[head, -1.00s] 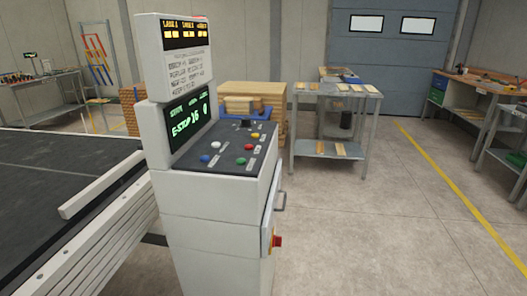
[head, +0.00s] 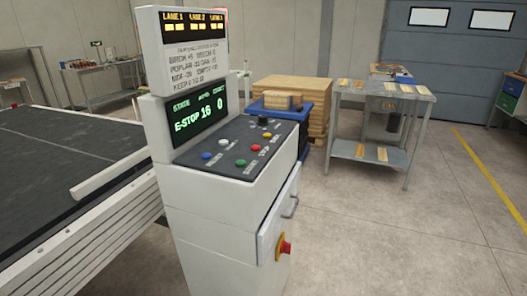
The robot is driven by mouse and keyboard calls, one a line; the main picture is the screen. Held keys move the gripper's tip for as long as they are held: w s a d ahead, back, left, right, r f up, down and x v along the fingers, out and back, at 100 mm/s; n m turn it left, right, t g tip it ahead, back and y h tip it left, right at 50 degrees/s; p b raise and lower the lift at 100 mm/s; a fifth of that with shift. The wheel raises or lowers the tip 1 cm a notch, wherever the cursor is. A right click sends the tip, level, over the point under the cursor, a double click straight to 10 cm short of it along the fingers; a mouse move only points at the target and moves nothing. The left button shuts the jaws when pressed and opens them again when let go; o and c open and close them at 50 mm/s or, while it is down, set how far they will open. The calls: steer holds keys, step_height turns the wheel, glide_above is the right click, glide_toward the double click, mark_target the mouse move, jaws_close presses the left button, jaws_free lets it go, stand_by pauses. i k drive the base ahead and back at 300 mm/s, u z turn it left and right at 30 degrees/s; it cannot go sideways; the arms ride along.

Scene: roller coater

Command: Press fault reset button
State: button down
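The control console (head: 215,215) stands upright left of the middle. Its sloped dark panel carries a blue button (head: 206,155), a white button (head: 224,143), a green button (head: 241,162), a red button (head: 255,149), a yellow button (head: 268,137) and a black knob (head: 263,121). The small labels are too blurred to tell which one is the fault reset. The console screen (head: 197,118) shows E-STOP, 16 and 0 in green. A red mushroom button on a yellow base (head: 285,249) is on the cabinet's right side. My gripper is not in view.
A dark conveyor bed (head: 60,165) with a pale side rail lies left of the console. Behind are stacked boards (head: 305,92), a blue bin (head: 275,110) and a metal table (head: 385,96) with wood pieces. The concrete floor (head: 410,245) at the right is open.

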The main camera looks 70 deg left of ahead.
mark_target(206, 156)
steer(key=k, duration=1.15)
steer(key=u, duration=1.6)
steer(key=i, duration=1)
